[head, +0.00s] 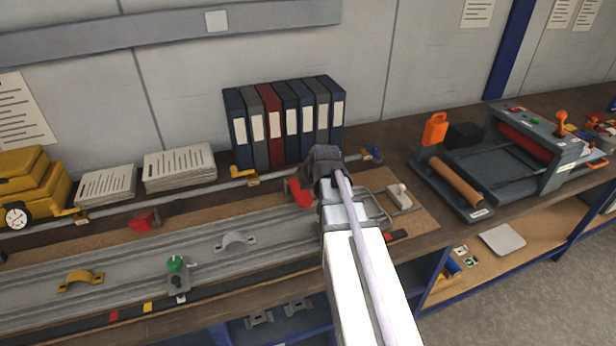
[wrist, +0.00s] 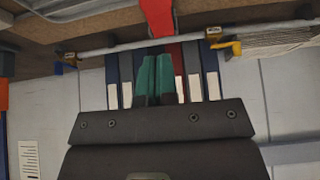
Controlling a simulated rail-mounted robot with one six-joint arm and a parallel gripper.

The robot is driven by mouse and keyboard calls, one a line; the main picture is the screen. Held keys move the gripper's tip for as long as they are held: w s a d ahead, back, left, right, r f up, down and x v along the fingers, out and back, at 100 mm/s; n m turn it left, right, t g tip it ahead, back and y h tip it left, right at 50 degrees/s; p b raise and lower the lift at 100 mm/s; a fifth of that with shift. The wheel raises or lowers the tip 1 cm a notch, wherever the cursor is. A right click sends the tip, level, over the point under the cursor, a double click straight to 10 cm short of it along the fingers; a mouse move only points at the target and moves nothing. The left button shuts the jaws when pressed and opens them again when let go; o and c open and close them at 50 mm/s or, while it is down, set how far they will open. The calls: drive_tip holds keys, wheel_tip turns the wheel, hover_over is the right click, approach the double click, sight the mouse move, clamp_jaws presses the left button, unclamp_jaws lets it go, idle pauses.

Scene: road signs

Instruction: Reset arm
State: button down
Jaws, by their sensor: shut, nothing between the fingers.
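My arm reaches in from the lower right of the head view, and its dark wrist end is in front of the row of binders (head: 290,122). My gripper (wrist: 154,62) shows in the wrist view as two teal fingers side by side, shut and empty. The fingers point toward the binders, which also show behind them (wrist: 196,84). I cannot tell the gap between fingertips and binders. The head view does not show the fingers clearly.
A grey rail track (head: 130,262) with clamps runs along the bench. A red clamp (head: 299,191) is beside my wrist. Paper stacks (head: 180,166) and a yellow case (head: 32,185) are at left. A roller machine (head: 525,150) is at right.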

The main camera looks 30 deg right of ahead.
drive_tip(key=shift+s+r, duration=0.1)
idle(0.3)
drive_tip(key=s+a+f+n+g+b, duration=0.1)
drive_tip(key=s+a+f+g, duration=0.1)
drive_tip(key=s+a, duration=0.5)
drive_tip(key=s+a+f+n+g+y, duration=0.1)
drive_tip(key=s+a+g, duration=0.3)
drive_tip(key=a, duration=0.9)
drive_tip(key=s+f, duration=0.1)
drive_tip(key=s, duration=0.2)
drive_tip(key=shift+a+b, duration=0.4)
